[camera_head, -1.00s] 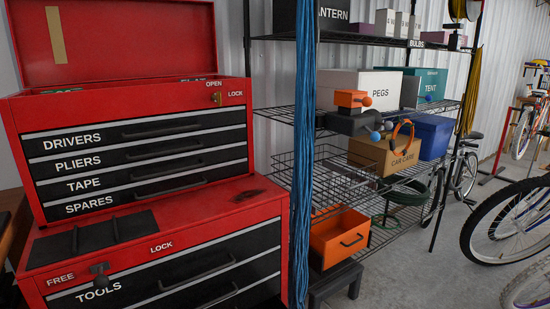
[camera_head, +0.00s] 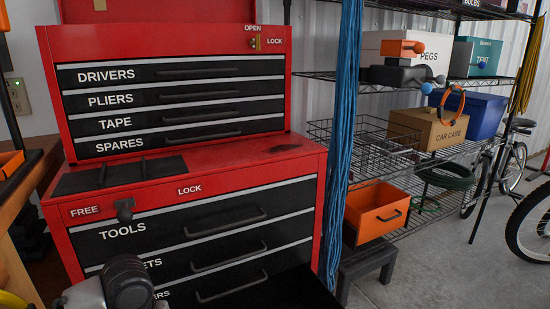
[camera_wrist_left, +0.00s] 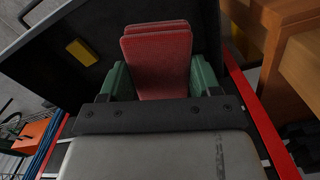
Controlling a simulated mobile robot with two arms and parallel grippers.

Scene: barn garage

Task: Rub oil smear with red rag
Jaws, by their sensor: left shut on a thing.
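The red rag (camera_wrist_left: 155,60) is between the green fingers of my left gripper (camera_wrist_left: 156,80) in the left wrist view, shut on it. Behind the rag is a dark, open drawer interior (camera_wrist_left: 60,70) with a small yellow block (camera_wrist_left: 83,52) in it. In the head view, part of my left arm shows at the bottom left, but its fingers and the rag are out of sight. The dark oil smear (camera_head: 286,148) is on the right of the red ledge of the tool chest (camera_head: 300,160). My right gripper is in neither view.
A black drawer (camera_head: 290,292) stands open at the chest's bottom. Blue cords (camera_head: 343,130) hang right of the chest. A wooden bench (camera_head: 20,240) stands at the left.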

